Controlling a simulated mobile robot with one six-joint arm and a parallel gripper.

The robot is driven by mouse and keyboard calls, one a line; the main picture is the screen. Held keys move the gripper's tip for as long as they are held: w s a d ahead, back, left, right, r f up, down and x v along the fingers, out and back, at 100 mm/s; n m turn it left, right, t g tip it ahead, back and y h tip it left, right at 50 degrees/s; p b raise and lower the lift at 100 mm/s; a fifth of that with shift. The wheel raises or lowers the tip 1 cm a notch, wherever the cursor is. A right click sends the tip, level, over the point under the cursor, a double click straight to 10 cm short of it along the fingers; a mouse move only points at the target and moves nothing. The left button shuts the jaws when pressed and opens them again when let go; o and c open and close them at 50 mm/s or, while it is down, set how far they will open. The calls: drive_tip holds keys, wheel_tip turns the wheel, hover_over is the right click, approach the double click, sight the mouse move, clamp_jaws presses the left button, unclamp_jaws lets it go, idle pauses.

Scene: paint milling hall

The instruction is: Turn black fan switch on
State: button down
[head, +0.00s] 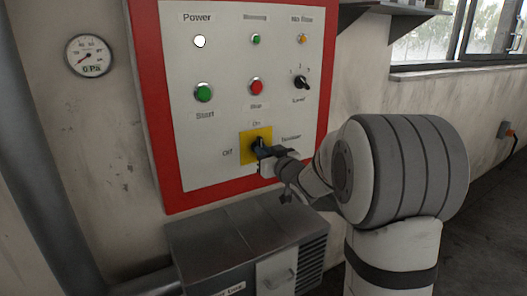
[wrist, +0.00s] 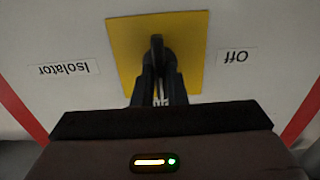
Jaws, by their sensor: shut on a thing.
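The black switch (head: 257,143) sits on a yellow square plate (head: 247,155) low on the control panel. Labels around it read "On" above, "Off" at left and "Isolator" at right. My gripper (head: 264,152) reaches it from the lower right and is shut on its handle. In the wrist view, which is upside down, the black switch handle (wrist: 156,44) stands upright between the two dark fingers of my gripper (wrist: 157,78). The fingers hide its lower part there, and the "On" label is out of sight.
The white panel (head: 222,60) with a red frame (head: 147,80) also carries a green start button (head: 204,92), a red button (head: 256,86), a black level knob (head: 301,82) and lamps. A grey metal box (head: 220,235) stands close below. A gauge (head: 89,56) hangs at left.

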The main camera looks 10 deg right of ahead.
drive_tip(key=shift+f, duration=0.25)
drive_tip(key=c, duration=1.9)
unclamp_jaws()
drive_tip(key=o, duration=0.4)
drive_tip(key=shift+r, duration=0.15)
drive_tip(key=shift+o, duration=0.2)
drive_tip(key=shift+s, duration=0.1)
drive_tip(key=v, duration=0.7)
drive_tip(key=shift+s+b, duration=0.3)
drive_tip(key=shift+b, duration=0.1)
drive_tip(key=shift+d+m, duration=0.1)
drive_tip(key=shift+m, duration=0.2)
